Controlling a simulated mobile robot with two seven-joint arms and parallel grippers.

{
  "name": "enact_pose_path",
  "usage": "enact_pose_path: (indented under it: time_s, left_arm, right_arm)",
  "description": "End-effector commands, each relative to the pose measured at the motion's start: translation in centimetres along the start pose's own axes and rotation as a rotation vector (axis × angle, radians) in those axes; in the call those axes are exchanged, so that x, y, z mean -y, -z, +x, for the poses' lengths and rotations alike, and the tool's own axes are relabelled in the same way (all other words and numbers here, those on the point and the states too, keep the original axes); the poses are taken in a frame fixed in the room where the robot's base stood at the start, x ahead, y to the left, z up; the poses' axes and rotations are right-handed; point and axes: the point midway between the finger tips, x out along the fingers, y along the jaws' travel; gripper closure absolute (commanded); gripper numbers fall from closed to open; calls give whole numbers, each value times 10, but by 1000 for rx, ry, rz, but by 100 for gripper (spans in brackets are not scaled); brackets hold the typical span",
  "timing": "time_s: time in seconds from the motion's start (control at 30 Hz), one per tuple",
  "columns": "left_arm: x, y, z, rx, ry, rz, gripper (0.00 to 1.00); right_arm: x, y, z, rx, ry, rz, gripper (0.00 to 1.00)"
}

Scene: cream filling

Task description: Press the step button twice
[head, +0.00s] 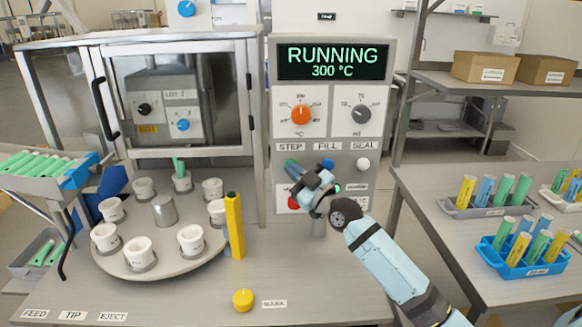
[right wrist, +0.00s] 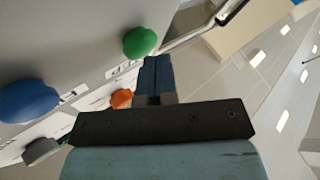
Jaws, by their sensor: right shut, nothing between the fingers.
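The control panel (head: 382,133) has a STEP label (head: 290,147) above the green step button (right wrist: 140,42). The display (head: 332,63) reads RUNNING, 300 °C. My left gripper is not in view.
A white button (head: 363,164) is under SEAL. A turntable (head: 150,266) with several white cups and a yellow post (head: 234,227) stand left of the arm. A side table with tube racks is at right.

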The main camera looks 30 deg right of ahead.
Motion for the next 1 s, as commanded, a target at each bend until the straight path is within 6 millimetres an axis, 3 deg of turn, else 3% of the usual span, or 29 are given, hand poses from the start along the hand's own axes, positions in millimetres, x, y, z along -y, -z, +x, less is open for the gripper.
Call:
enact_pose_path:
  time_s: [0.67,1.0]
  left_arm:
    - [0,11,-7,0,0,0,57]
    - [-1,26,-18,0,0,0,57]
  right_arm:
    - [10,11,-14,1,1,0,100]
    - [26,28,-37,2,1,1,100]
